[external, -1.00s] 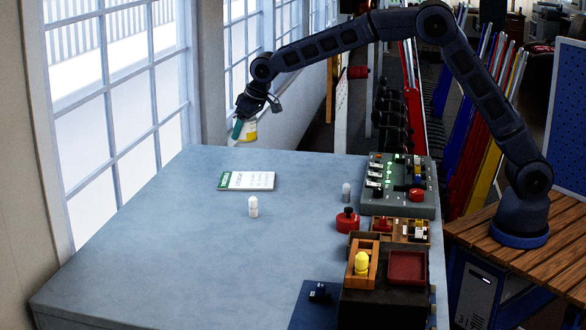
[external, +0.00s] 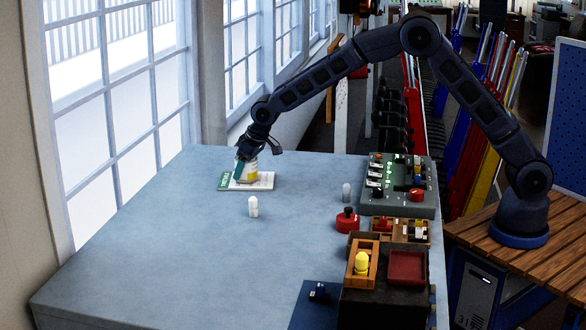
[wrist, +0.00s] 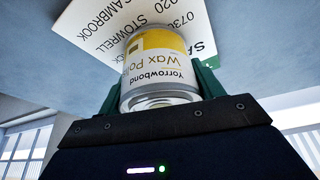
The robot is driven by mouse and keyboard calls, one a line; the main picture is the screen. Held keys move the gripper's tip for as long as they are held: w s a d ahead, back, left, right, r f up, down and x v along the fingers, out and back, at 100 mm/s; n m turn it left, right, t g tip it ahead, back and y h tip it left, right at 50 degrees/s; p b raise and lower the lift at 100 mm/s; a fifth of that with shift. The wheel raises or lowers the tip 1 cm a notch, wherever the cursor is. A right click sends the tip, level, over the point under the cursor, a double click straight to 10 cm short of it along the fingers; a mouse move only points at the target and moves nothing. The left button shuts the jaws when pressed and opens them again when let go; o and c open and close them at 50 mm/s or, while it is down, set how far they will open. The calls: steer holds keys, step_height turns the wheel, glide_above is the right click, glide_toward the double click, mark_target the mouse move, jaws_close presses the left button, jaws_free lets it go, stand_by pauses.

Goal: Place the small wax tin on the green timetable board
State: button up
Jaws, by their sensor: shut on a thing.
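The small wax tin (external: 250,172), white and yellow with a "Wax Polish" label, is held in my gripper (external: 245,168). In the wrist view the tin (wrist: 158,68) sits between the two green fingers of my gripper (wrist: 160,88). The timetable board (external: 262,184) is a flat white panel with a green strip at its left end, lying on the blue-grey table. The tin is at the board, over its middle-left part; I cannot tell whether it touches. The board also shows behind the tin in the wrist view (wrist: 100,25), partly hidden by it.
A white cylinder (external: 253,207) stands just in front of the board, and a grey one (external: 346,192) to its right. A control box (external: 397,205), a red round object (external: 347,222) and trays (external: 407,267) line the table's right side. The table's left front is clear.

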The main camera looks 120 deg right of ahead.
steer(key=shift+f, duration=0.1)
steer(key=o, duration=1.2)
steer(key=v, duration=1.2)
steer(key=s+a+r+n+t+y, duration=0.1)
steer(key=s+a+r+n, duration=0.3)
steer(key=a, duration=0.8)
steer(key=s+a+r+m, duration=0.15)
steer(key=a+r, duration=0.45)
steer(key=a, duration=0.6)
steer(key=s+a+r+n+t+y, duration=0.1)
steer(key=s+a+r+n, duration=0.4)
steer(key=a, duration=0.7)
steer(key=s+a+r, duration=0.1)
steer(key=s+a, duration=0.9)
steer(key=a, duration=0.3)
steer(key=s+a+f+n, duration=0.1)
steer(key=s+a+f, duration=0.1)
steer(key=s+a, duration=0.3)
steer(key=s+a+f+n+y, duration=0.1)
steer(key=s+a, duration=0.4)
steer(key=s, duration=0.5)
steer(key=shift+f+n+y, duration=0.3)
steer(key=shift+f+n, duration=0.35)
steer(key=shift+f, duration=0.2)
